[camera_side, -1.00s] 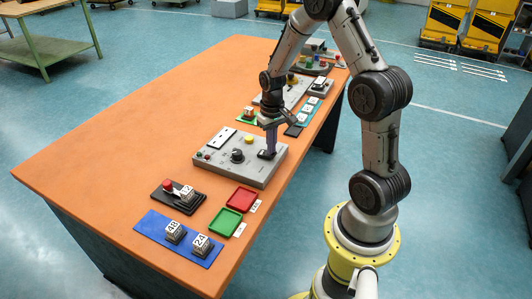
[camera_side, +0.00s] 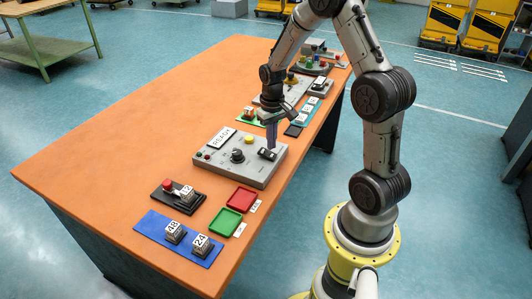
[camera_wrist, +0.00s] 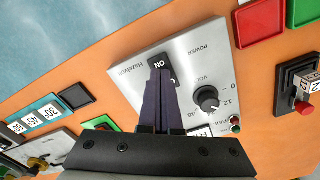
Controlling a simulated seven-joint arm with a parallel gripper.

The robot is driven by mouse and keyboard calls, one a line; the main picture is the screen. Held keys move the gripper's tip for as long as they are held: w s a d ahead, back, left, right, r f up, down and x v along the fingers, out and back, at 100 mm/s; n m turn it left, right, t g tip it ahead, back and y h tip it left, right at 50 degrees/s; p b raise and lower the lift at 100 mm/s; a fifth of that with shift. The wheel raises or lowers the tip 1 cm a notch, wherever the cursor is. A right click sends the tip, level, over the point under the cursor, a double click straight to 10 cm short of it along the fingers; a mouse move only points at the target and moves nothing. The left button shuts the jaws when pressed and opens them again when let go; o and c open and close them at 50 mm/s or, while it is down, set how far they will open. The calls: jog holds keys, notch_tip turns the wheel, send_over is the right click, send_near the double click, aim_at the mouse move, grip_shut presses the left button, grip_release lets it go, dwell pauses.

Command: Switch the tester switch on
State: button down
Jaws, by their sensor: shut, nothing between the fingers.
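The grey tester box (camera_side: 236,172) sits on the orange table, with its black rocker switch (camera_side: 266,155) at the right end of its top. The display (camera_side: 222,139) shows text that looks like "READY". In the wrist view the rocker switch (camera_wrist: 168,66) has a part marked "ON" showing just beyond the fingertips; its other part is partly hidden by the fingers. My gripper (camera_side: 271,146) is shut and empty, pointing down just above the switch; it also shows in the wrist view (camera_wrist: 159,74). I cannot tell if the fingertips touch the switch.
The black knob (camera_side: 237,155) and yellow button (camera_side: 249,139) are on the same box. Red (camera_side: 241,199) and green (camera_side: 226,222) trays, a blue mat (camera_side: 154,230) with numbered blocks, and a black base (camera_side: 177,202) lie nearby. The table's left side is clear.

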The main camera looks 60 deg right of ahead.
aim_at(271, 155)
notch_tip(271, 155, up, 4)
jog(key=shift+r, duration=0.25)
dwell(0.4)
jog(key=s+a+r+n+t+h, duration=0.15)
jog(key=a+r+n+t, duration=0.25)
jog(key=a+r, duration=1.05)
jog(key=s+a+n, duration=0.1)
jog(key=s+a, duration=0.1)
jog(key=s, duration=0.5)
jog(key=s+a+r+n+t+y, duration=0.1)
jog(key=s+a, duration=0.2)
jog(key=s, duration=0.4)
jog(key=shift+r+t, duration=0.25)
jog(key=shift+t, duration=0.05)
